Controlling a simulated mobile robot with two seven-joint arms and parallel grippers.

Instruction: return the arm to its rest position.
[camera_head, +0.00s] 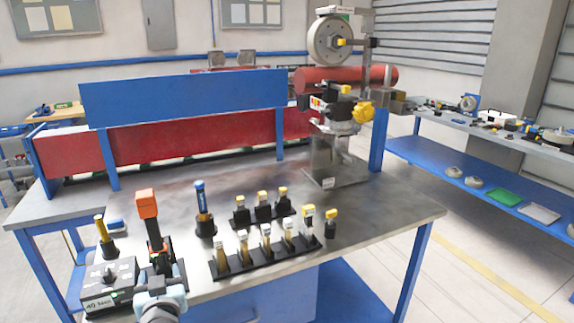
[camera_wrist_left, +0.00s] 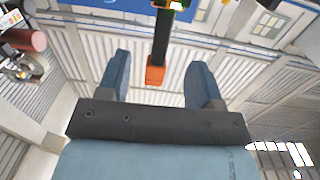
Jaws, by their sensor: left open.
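An orange-headed tool with a black shaft (camera_head: 147,205) stands upright right at the gripper in the head view. The tool's lower end is hidden. My right gripper is not in view.
A blue-topped tool (camera_head: 201,208) and a yellow-handled one (camera_head: 104,235) stand close by. Black racks (camera_head: 262,262) of several yellow-topped pieces fill the bench middle. A press machine (camera_head: 337,115) stands at the back right. The bench's right front (camera_head: 390,215) is clear.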

